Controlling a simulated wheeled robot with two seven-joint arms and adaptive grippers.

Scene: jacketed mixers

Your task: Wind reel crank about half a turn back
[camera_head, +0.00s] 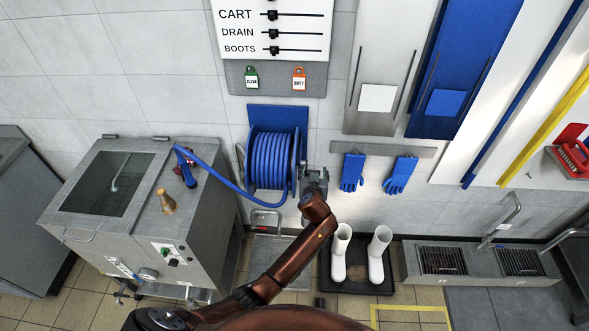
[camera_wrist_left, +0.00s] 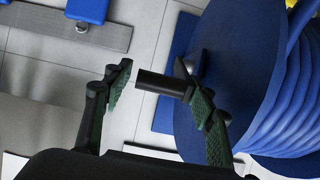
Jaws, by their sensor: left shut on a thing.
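The blue hose reel (camera_head: 270,160) hangs on the wall on a blue backplate (camera_head: 277,113), wound with blue hose. In the left wrist view its round blue flange (camera_wrist_left: 235,60) and the hose coils (camera_wrist_left: 293,110) fill the right side. The crank handle (camera_wrist_left: 152,81), a short dark cylinder, points left from the reel side. The gripper hides most of the crank in the head view. My right gripper is not in view.
Blue gloves (camera_head: 352,172) hang on a rail just right of the gripper. White boots (camera_head: 341,252) stand in a black tray (camera_head: 357,288) below. A steel mixer (camera_head: 145,215) stands left, with the hose's nozzle (camera_head: 185,167) on top and hose sagging to the reel.

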